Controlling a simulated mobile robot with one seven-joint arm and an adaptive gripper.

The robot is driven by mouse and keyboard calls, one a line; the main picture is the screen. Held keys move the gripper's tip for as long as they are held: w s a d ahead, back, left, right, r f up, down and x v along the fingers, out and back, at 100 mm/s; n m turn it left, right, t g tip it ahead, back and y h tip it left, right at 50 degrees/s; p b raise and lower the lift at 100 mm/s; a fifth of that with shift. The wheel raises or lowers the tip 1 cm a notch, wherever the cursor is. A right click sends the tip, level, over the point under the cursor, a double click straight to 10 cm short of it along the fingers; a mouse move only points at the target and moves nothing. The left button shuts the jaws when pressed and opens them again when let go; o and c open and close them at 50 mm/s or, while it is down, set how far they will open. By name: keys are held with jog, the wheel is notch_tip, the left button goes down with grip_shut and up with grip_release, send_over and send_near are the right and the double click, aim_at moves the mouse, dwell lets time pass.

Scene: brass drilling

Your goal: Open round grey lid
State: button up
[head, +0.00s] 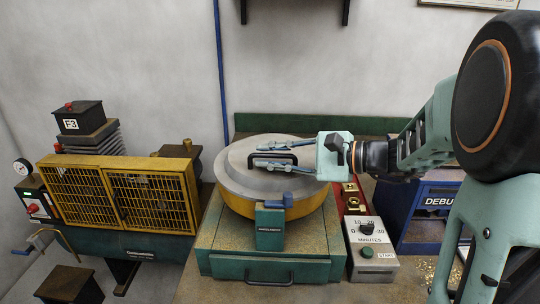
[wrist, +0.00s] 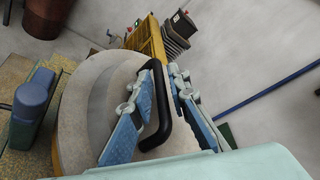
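The round grey lid (head: 235,170) lies flat on a yellow drum and also fills the middle of the wrist view (wrist: 85,125). A black bar handle (head: 291,157) stands on it and shows in the wrist view (wrist: 160,105). My gripper (head: 264,154) reaches over the lid from the right. Its blue-grey fingers (wrist: 162,78) are apart, one on each side of the handle bar. The near finger looks close to the bar; I cannot tell whether it touches. A blue-topped latch (head: 279,202) on a green post stands at the drum's front.
The yellow drum (head: 240,204) sits on a green base with a drawer. A grey timer box (head: 368,240) stands front right. A blue debur box (head: 430,205) is behind my arm. A yellow caged machine (head: 120,192) stands left.

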grip_shut()
dwell(0.3)
